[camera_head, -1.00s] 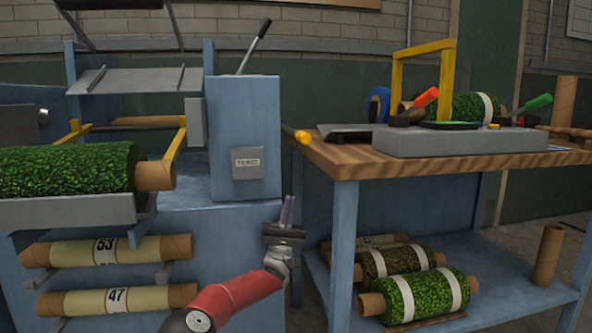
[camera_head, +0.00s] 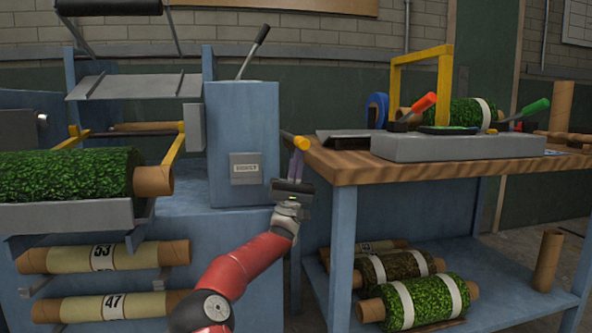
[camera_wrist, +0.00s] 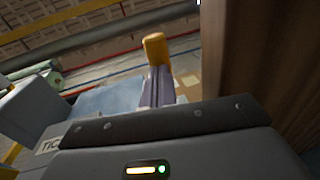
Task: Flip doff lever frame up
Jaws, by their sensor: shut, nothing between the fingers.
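My gripper (camera_head: 297,160) is upright at the left end of the wooden bench, its purple-grey fingers shut and empty. A yellow rounded grip (camera_head: 295,142) sits right at the fingertips. In the wrist view, the yellow grip (camera_wrist: 155,48) is just beyond the fingers (camera_wrist: 158,85); I cannot tell if they touch. What the grip joins is hidden. A yellow frame (camera_head: 446,85) stands upright over the grey unit (camera_head: 425,146) on the bench. Other yellow arms (camera_head: 174,148) are on the blue machine at left. Which yellow part is the doff lever frame is unclear.
The blue machine (camera_head: 243,120) with its black-handled lever (camera_head: 261,38) stands left of my gripper. The wooden bench (camera_head: 350,168) is close on the right. An orange handle (camera_head: 425,101) and a green handle (camera_head: 537,105) rise from the bench. Turf rolls (camera_head: 425,303) lie on the lower shelf.

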